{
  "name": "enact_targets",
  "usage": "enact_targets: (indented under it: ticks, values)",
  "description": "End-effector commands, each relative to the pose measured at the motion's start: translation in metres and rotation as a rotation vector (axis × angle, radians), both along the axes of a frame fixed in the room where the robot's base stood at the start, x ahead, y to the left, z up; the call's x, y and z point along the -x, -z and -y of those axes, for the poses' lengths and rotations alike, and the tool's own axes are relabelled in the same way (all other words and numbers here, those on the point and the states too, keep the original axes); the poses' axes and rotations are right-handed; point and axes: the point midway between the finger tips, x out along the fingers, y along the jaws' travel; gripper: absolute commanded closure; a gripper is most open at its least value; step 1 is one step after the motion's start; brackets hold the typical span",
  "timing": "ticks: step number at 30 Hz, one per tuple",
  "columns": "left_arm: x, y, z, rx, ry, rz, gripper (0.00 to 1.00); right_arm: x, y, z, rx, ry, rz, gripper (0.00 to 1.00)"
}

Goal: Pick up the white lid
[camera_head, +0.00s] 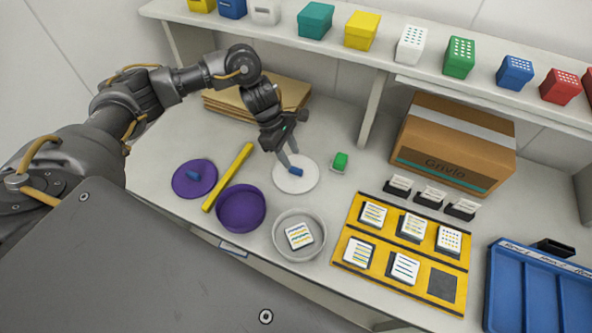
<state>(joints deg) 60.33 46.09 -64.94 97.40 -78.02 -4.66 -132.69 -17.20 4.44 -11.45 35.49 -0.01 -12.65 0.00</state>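The white lid (306,184) is a flat round disc with a small blue knob (296,172). It appears to lie flat on the table, right of the purple lid. My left gripper (290,163) points down over the white lid, with its fingertips at or just above the blue knob. Whether the fingers are closed on the knob cannot be told from this view. My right gripper is not in view.
A purple lid (205,174), a yellow bar (228,177) and a purple bowl (241,209) lie left. A grey bowl (279,239) with a labelled block stands in front. A green item (340,162) is close right. A cardboard box (455,145) and yellow tray (383,279) stand farther right.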

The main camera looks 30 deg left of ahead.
Motion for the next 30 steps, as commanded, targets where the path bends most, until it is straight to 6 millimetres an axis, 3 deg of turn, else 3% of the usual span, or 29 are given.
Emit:
enact_targets:
  ticks: [5,10,15,23,30]
  values:
    - [0.001,0.004,0.002,-0.002,0.001,-0.002,0.6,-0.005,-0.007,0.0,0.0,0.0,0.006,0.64]
    - [0.003,0.024,0.013,-0.002,-0.001,-0.005,0.6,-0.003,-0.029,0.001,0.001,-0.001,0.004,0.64]
    - [0.001,0.045,0.019,-0.002,-0.001,-0.003,0.6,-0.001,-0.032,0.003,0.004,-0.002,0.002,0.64]
    - [0.001,0.049,0.02,-0.001,0.0,0.0,0.6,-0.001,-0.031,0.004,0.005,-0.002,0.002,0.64]
    - [0.001,0.048,0.02,-0.001,0.0,0.0,0.9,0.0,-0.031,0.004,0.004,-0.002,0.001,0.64]
